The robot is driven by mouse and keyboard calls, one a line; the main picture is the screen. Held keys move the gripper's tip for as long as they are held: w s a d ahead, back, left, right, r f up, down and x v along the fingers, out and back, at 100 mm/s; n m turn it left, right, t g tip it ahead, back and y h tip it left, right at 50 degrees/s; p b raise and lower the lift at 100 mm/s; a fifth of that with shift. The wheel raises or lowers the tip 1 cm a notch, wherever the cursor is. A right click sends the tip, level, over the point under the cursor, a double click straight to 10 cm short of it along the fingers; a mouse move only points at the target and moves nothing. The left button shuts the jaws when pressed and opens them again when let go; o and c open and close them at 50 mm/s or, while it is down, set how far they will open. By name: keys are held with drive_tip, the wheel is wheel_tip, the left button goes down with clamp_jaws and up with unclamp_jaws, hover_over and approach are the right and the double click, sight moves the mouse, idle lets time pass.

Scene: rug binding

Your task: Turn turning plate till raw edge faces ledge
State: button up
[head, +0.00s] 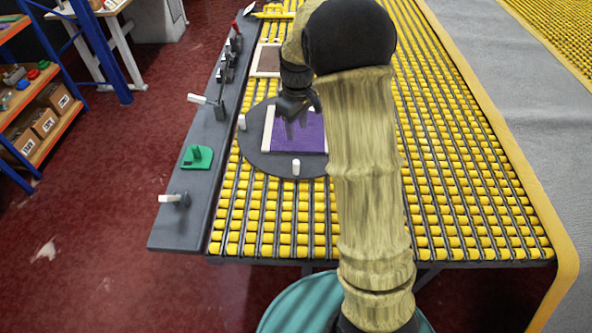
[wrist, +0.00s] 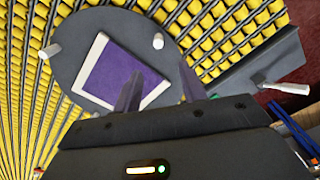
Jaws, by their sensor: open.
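The turning plate (head: 255,157) is a dark grey disc on the yellow roller table, with a purple rug piece (head: 308,138) on it. My arm hides the right part of rug and plate. White pegs stand on the plate, one at the left (head: 242,122), one at the near side (head: 296,166). My gripper (head: 301,122) is open and empty above the plate.
The ledge carries a green block (head: 197,157), a white-handled lever (head: 205,101) and a white-tipped knob (head: 174,199). A pale frame with a brown piece (head: 266,60) lies beyond the plate. Rollers nearer the robot are clear. Shelves with boxes (head: 42,122) stand at the left.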

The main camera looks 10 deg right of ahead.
sight(296, 162)
drive_tip(key=shift+w+f, duration=0.15)
drive_tip(key=shift+w, duration=0.25)
wheel_tip(296, 162, down, 18)
drive_tip(key=shift+r+p, duration=0.25)
drive_tip(key=shift+p, duration=0.4)
clamp_jaws()
